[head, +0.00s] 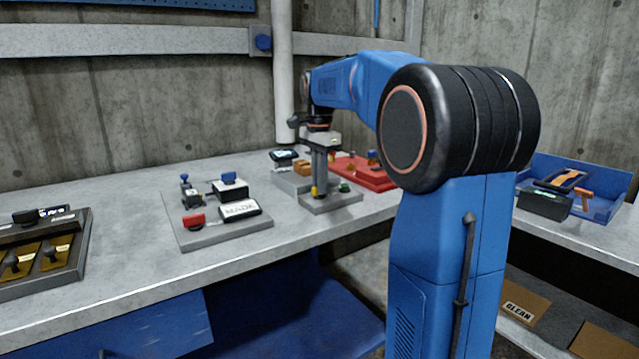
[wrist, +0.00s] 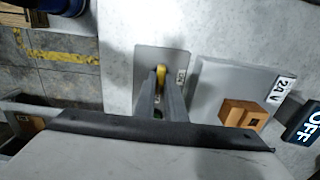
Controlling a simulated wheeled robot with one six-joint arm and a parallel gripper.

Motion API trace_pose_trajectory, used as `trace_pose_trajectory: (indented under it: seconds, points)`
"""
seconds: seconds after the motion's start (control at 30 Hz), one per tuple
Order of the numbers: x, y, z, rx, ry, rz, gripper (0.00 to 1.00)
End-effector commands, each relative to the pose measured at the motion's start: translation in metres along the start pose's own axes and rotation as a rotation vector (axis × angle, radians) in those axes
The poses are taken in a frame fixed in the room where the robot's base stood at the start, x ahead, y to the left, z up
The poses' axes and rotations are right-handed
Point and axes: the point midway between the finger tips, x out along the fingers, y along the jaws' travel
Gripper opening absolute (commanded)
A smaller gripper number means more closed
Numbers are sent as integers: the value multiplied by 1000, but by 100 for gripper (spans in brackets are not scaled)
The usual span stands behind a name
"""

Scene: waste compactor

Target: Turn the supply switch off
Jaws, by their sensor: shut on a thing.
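My gripper (head: 320,188) points down over a small grey plate (head: 345,199) on the bench. Its fingers are shut on a yellow switch handle (head: 314,190), which also shows between the fingertips in the wrist view (wrist: 160,72). The fingers hide part of the handle, and the small label beside it is too small to read. Right of the plate in the wrist view is a grey box marked 24 V (wrist: 233,82), bearing an orange-brown block (wrist: 243,114). A dark display (wrist: 304,122) beside it reads OFF.
A red tray (head: 365,175) lies behind my gripper. A grey board (head: 220,235) with a red-handled part and several blocks is to the left. A dark panel (head: 45,255) with levers is at far left. A blue bin (head: 605,195) stands at right.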

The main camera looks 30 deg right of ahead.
Motion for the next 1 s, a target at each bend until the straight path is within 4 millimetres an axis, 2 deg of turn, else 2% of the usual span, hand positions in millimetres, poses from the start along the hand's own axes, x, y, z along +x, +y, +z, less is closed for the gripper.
trace_pose_trajectory:
  seconds: [0.3, 0.33, 0.4, 0.77, 0.87, 1.0]
  points:
    - [-1, 0, 0, 1, 0, -2, 0]
    - [-1, 0, 0, 1, 0, -2, 17]
    - [0, 0, 0, 1, 0, -2, 29]
    - [-4, 0, 0, 0, 0, -1, 29]
    - [-14, -1, 0, 0, 1, -2, 29]
    - [-37, -1, 0, 0, 1, -3, 29]
